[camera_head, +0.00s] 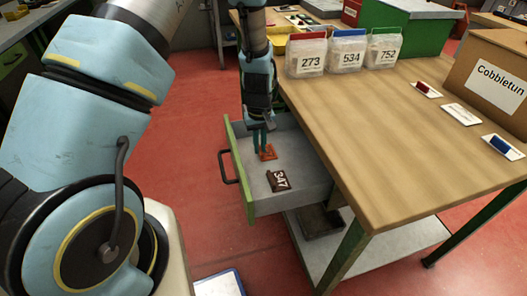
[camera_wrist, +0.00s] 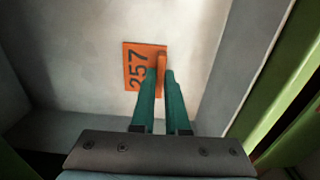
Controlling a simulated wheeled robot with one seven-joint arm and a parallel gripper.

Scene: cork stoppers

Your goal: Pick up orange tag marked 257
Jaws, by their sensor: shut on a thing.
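The orange tag (camera_wrist: 134,66) marked 257 lies in the open drawer, with its number showing in the wrist view. My gripper (camera_wrist: 162,75) is shut on the tag's raised orange grip, one finger on each side. In the head view the orange tag (camera_head: 268,153) shows below my gripper (camera_head: 262,149), at the far part of the drawer. The tag appears to be at the drawer floor; I cannot tell whether it is lifted. The fingers hide part of the tag.
A dark brown tag (camera_head: 278,181) marked 347 lies nearer in the same drawer (camera_head: 262,204). The green drawer front stands left, the wooden table (camera_head: 385,130) right. Bags marked 273 (camera_head: 307,60), 534 (camera_head: 345,56) and 752 (camera_head: 382,53) stand on the table.

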